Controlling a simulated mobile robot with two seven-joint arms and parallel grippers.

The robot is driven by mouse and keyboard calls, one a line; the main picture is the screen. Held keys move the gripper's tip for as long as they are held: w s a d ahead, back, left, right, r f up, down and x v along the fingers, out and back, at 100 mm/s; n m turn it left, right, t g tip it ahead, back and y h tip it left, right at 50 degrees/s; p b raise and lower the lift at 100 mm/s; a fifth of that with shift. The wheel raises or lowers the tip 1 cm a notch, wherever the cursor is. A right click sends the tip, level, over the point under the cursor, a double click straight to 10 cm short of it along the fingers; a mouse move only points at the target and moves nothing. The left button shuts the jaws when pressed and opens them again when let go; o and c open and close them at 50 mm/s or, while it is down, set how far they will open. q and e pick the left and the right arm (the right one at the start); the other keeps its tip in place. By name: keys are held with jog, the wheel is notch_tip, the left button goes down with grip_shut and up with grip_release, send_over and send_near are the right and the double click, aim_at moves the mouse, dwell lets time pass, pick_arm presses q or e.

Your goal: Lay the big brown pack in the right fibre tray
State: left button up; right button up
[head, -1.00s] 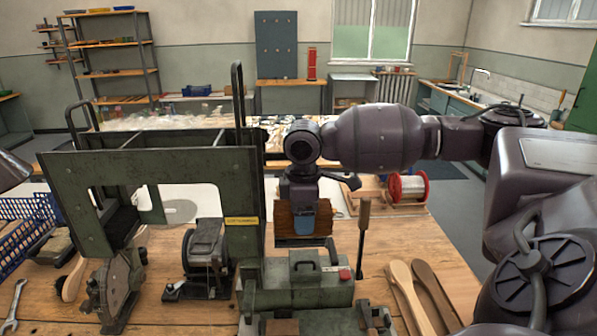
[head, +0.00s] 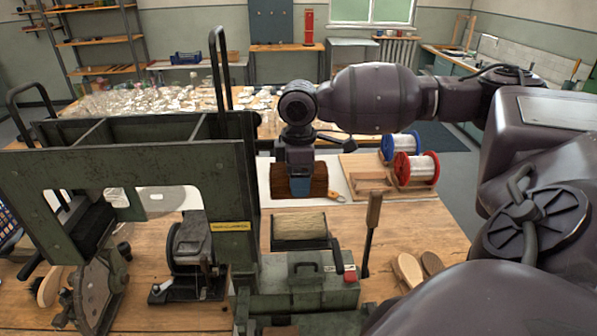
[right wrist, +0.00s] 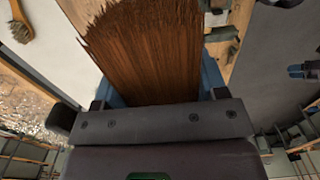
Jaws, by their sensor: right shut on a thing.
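My right gripper (head: 300,187) is shut on the big brown pack (head: 319,182), a bundle of dark brown bristle. The pack shows close up in the right wrist view (right wrist: 150,55), between blue fingers. In the head view the pack appears just beyond a fibre tray (head: 302,245) filled with pale bristle, with a visible gap between them. This tray is at the back of the green machine (head: 310,290). I cannot tell a second fibre tray apart. My left gripper is not in view.
A tall green frame (head: 228,165) with upright handles stands left of the pack. A wooden-handled lever (head: 373,212) rises right of the tray. Red (head: 416,168) and blue (head: 400,146) spools stand behind on the right. Wooden brush bodies (head: 408,270) lie at the right front.

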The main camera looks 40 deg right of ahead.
jog(key=shift+f, duration=0.1)
jog(key=shift+s+a+f, duration=0.1)
jog(key=shift+f, duration=2)
jog(key=shift+f, duration=1.4)
dwell(1.5)
jog(key=o, duration=1)
jog(key=shift+o, duration=0.5)
jog(key=shift+r, duration=4)
